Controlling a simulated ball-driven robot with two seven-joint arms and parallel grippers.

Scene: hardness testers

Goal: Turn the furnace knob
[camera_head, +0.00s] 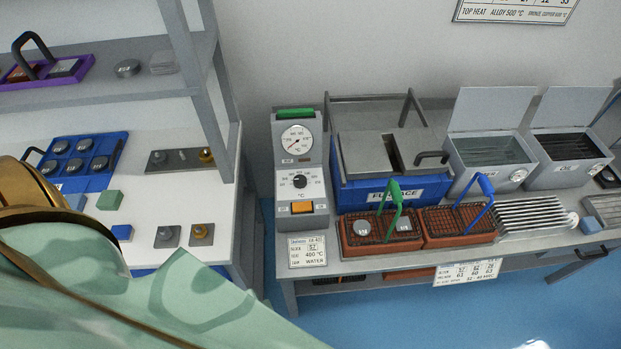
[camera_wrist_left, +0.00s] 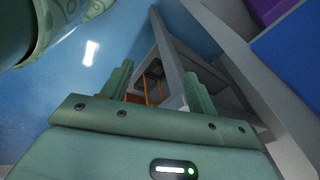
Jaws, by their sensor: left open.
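The furnace knob (camera_head: 300,181) is a small black knob on the grey control box (camera_head: 317,205), on the bench in the head view. A round gauge (camera_head: 296,140) sits above it and an orange switch (camera_head: 302,207) below it. The blue furnace (camera_head: 350,198) with grey lids stands just right of the box. My left gripper (camera_wrist_left: 157,80) is open and empty in the left wrist view, with floor and a grey bench frame beyond its fingers. The knob is not visible in that view. My left gripper's fingers and my right gripper are not visible in the head view.
Wire baskets with a green handle (camera_head: 393,208) and a blue handle (camera_head: 483,199) stand at the furnace's front. A white side table (camera_head: 150,262) with blocks and a blue tray (camera_head: 88,181) is at the left. A shelf post (camera_head: 190,70) rises there. Blue floor is open in front.

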